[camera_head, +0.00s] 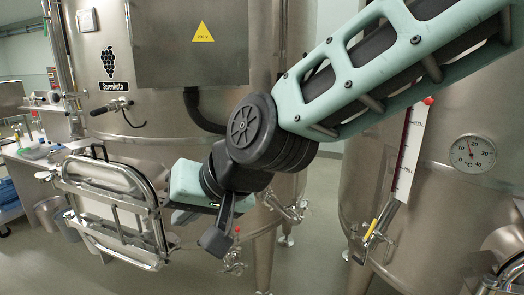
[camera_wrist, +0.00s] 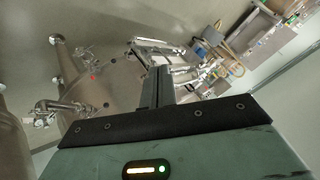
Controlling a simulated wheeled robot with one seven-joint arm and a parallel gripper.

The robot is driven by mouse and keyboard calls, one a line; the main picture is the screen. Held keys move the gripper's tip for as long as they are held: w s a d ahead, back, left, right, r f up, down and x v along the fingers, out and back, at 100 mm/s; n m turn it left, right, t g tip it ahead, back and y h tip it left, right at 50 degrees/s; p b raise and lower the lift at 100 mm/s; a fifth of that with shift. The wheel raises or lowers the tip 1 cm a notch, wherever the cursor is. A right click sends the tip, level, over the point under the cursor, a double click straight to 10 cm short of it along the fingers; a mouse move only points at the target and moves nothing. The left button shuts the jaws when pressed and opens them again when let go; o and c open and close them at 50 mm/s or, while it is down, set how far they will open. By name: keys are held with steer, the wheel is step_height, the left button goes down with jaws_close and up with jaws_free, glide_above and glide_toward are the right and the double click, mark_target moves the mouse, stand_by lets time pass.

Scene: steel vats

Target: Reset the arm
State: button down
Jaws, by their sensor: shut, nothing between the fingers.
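My arm reaches in from the upper right in the head view, bent at a black joint. My gripper (camera_head: 186,183), a teal body, is in front of the left steel vat (camera_head: 160,120), close to the vat's open hatch door (camera_head: 110,205). In the wrist view my gripper's dark fingers (camera_wrist: 158,88) are together with nothing between them. The fingertips are hard to make out in the head view. I cannot tell how far the gripper is from the hatch door.
A second steel vat (camera_head: 430,185) with a round thermometer (camera_head: 473,153) stands at the right. Valves stick out low on both vats. A bench (camera_head: 35,150) with small items is at the far left. Some grey floor (camera_head: 322,215) shows between the vats.

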steer(key=s+d+f+n+g+h, duration=0.1)
steer(key=s+d+f+h, duration=0.1)
steer(key=s+d, duration=0.3)
steer(key=s+d+f+n+g+h, duration=0.1)
steer(key=s+d+f+h, duration=0.2)
steer(key=d, duration=0.9)
steer(key=s+d+f+n+g+h+b, duration=0.1)
steer(key=s+d+f+g+h, duration=0.1)
steer(key=s+d+f, duration=0.4)
steer(key=s+d, duration=0.1)
steer(key=d, duration=0.2)
steer(key=shift+f+n, duration=0.2)
steer(key=shift+n, duration=0.1)
